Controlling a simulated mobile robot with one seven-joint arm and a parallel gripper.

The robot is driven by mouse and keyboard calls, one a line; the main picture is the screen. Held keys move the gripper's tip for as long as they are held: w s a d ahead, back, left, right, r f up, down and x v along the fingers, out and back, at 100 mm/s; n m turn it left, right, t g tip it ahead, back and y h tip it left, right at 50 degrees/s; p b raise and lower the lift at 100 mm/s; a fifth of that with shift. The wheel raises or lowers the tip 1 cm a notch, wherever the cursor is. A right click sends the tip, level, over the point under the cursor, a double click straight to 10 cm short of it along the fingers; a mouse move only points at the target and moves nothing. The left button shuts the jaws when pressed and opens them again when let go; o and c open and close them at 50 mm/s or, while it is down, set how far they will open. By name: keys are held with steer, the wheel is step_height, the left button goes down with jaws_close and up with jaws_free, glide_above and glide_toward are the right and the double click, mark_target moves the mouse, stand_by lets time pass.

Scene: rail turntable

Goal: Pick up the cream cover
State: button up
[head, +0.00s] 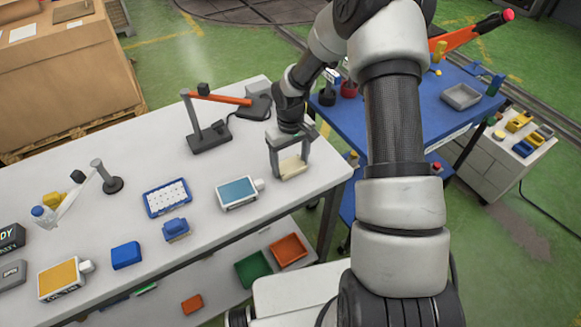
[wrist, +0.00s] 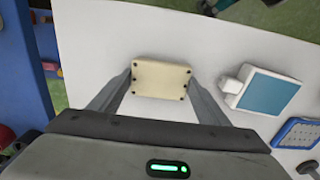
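The cream cover (head: 292,168) is a small pale rectangular block near the right end of the white table (head: 215,262). In the wrist view the cream cover (wrist: 161,80) lies flat with dark dots at its corners. My gripper (head: 288,160) points down over it with the fingers spread. I cannot tell how far above the table the fingertips are.
A box with a blue-green face (head: 237,191) stands close to the left of the cover. Further left are a blue tray (head: 168,197) and a blue block (head: 126,255). A dark stand with an orange bar (head: 215,110) stands behind. A blue table (head: 412,115) is at the right.

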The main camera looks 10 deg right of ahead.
steer(key=c, duration=0.7)
steer(key=shift+o, duration=0.2)
steer(key=shift+r, duration=0.15)
